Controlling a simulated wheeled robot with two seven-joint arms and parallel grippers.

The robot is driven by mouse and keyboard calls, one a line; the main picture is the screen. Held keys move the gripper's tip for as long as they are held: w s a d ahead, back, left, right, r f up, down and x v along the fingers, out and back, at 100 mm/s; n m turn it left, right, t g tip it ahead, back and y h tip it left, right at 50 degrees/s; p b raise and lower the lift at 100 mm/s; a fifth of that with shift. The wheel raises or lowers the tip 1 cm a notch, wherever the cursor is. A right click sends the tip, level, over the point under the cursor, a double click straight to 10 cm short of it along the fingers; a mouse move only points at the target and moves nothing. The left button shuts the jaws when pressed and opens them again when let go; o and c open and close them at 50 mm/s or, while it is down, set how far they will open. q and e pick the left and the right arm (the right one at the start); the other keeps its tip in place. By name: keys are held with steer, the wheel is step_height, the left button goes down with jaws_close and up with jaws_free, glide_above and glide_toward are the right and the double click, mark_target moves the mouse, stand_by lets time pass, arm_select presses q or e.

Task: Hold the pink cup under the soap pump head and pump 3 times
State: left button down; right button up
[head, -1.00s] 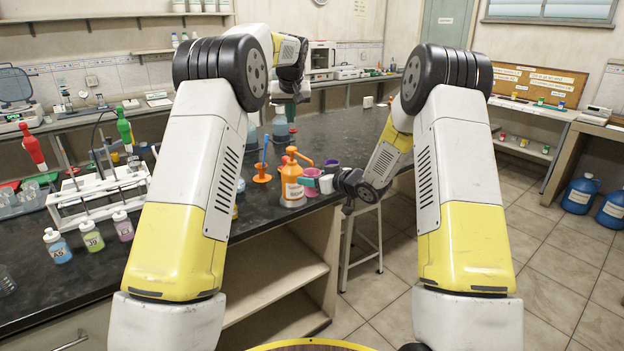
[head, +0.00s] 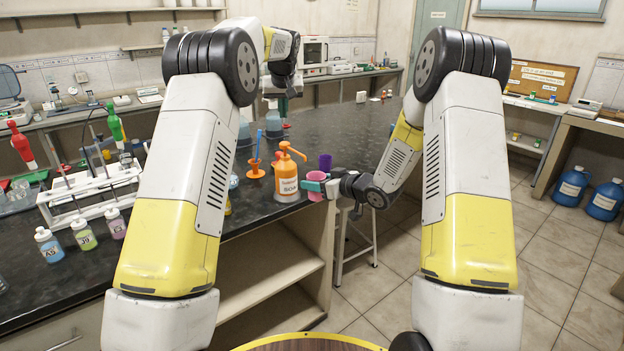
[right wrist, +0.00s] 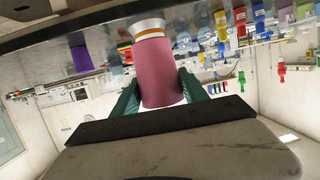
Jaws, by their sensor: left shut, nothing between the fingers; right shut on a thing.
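The orange soap pump bottle (head: 287,180) with a white label stands upright near the bench's front edge. Its pump head (head: 292,150) has a spout reaching to the right. The pink cup (head: 316,188) is just right of the bottle, below the spout's level. My right gripper (head: 318,186) is shut on the cup, which fills the space between the green fingers in the right wrist view (right wrist: 160,90). Whether the cup is exactly under the spout cannot be told. My left gripper (head: 282,104) is shut and empty, pointing down above the bench, behind the soap bottle.
A purple cup (head: 325,162) stands behind the pink cup. An orange holder (head: 256,170) with a blue stick is left of the bottle. Blue-tinted bottles (head: 273,122) stand farther back. A white rack (head: 90,190) and small labelled bottles (head: 83,235) are at the left. The bench's right part is clear.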

steer(key=s+d, duration=0.2)
steer(key=shift+s+f, duration=0.15)
steer(key=shift+s, duration=0.25)
